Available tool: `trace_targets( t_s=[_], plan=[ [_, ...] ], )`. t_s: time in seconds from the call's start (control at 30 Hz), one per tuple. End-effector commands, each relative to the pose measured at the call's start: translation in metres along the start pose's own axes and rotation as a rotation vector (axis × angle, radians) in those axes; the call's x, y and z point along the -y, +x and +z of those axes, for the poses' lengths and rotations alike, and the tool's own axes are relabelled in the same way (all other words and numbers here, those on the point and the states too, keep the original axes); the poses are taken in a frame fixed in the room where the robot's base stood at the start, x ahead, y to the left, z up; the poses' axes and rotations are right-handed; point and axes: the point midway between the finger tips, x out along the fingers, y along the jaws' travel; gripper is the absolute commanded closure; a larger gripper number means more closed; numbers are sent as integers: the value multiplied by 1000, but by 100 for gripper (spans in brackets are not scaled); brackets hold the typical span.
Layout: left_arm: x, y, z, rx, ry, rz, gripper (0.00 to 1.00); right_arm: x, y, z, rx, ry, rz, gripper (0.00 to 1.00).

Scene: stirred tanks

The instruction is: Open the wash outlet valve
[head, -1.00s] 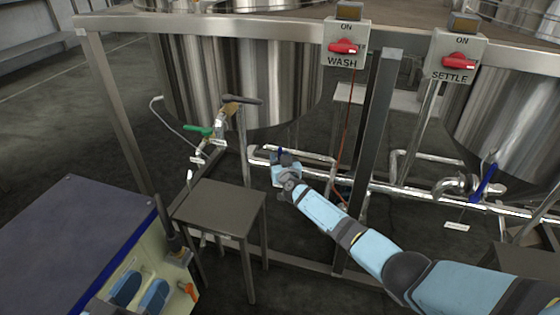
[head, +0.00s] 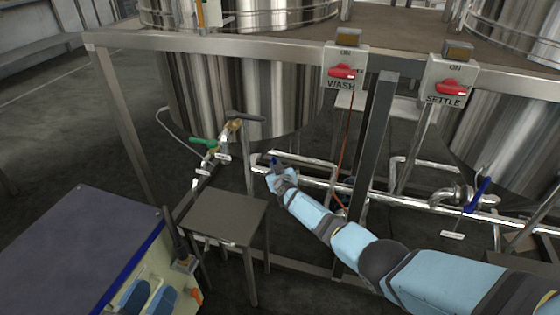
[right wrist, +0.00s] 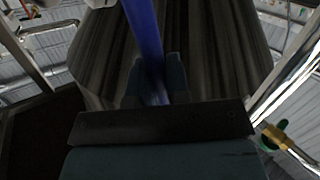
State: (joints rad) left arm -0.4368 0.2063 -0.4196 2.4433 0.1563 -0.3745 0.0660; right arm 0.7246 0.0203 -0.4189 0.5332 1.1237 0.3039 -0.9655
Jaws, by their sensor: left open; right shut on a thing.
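The wash side carries the WASH switch box (head: 345,69) on the frame's top rail, in front of a steel tank (head: 245,85). My right arm comes in from the lower right, and its gripper (head: 273,170) is low in front of this tank, by the pipes. A small piece of blue handle (head: 274,160) shows at its tip. In the right wrist view the right gripper (right wrist: 158,95) is shut on this long blue handle (right wrist: 144,35). The handle's valve body is hidden. My left gripper does not show.
A green-handled valve (head: 204,141) and a brass valve with a dark handle (head: 246,116) stand left of my gripper. A small grey table (head: 225,215) and a blue-topped cabinet (head: 80,240) are in front. Another blue lever (head: 478,193) is at right, below the SETTLE box (head: 450,82).

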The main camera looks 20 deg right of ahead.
Motion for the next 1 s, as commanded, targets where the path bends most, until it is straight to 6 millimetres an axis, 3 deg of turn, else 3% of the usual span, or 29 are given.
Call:
trace_targets(
  t_s=[0.03,0.2,0.6,1.0],
  plan=[
    [-3,0,-14,-26,1,-2,57,2,2,-8,22,-28,2,100],
    [-4,-1,-26,-81,8,-5,57,11,10,-3,91,-131,3,100],
    [-2,-1,-14,-50,7,0,57,23,19,5,193,-290,6,100],
    [-2,0,-12,-38,7,1,57,26,20,5,210,-318,3,100]
  ],
)
